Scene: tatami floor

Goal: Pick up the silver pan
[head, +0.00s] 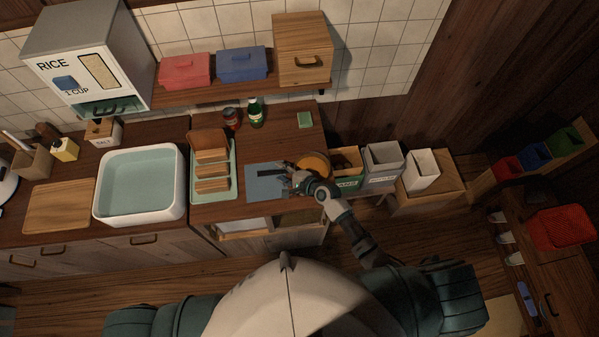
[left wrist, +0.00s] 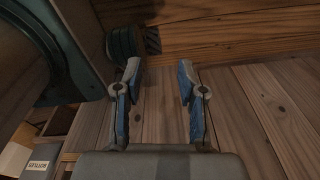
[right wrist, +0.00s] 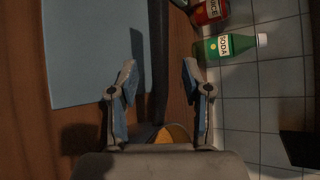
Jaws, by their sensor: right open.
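A round pan (head: 316,162) with an orange-brown inside sits at the right end of the counter in the head view. No silver colour can be made out. A dark handle (head: 268,173) extends left from it over a blue-grey mat. My right gripper (head: 296,181) is at the handle beside the pan and partly covers both. In the right wrist view its fingers (right wrist: 158,82) are apart. A dark bar, apparently the handle (right wrist: 158,45), runs between them, and part of the pan (right wrist: 177,132) shows below. My left gripper (left wrist: 158,82) is open and empty above the wooden floor.
The blue-grey mat (head: 258,190) lies under the handle. A tray (head: 231,190) with bread slices stands to the left. A soda bottle (head: 255,112) and a red container (head: 232,119) stand behind. Bins (head: 384,163) stand right of the counter.

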